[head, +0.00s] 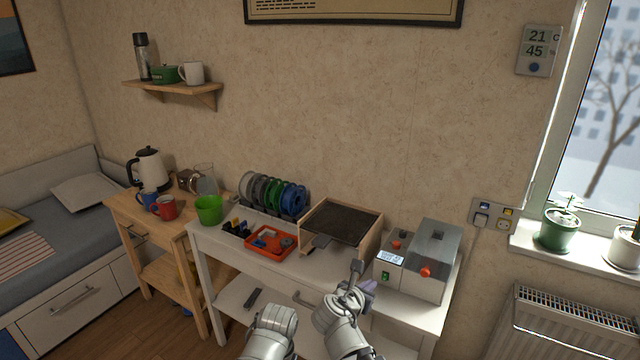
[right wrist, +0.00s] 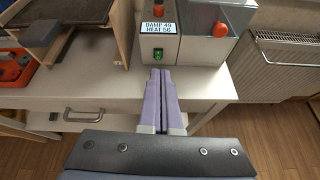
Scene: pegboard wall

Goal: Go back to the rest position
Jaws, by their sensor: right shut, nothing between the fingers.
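My right gripper (head: 369,286) is in front of the white table, near the grey machine, in the head view. In the right wrist view its two purple fingers (right wrist: 160,88) lie together, with nothing between them. They point at the table's front edge, just below the machine's green switch, apart from the machine as far as I can see. A grey link of my left arm shows at the bottom of the head view, but the left gripper itself does not show.
The white table (head: 232,253) holds a red tray (head: 252,250), a wooden-sided box with a dark mesh top (head: 342,222), spools (head: 291,200), a green cup (head: 209,210) and the grey machine (head: 428,262). A radiator (head: 560,330) stands at right.

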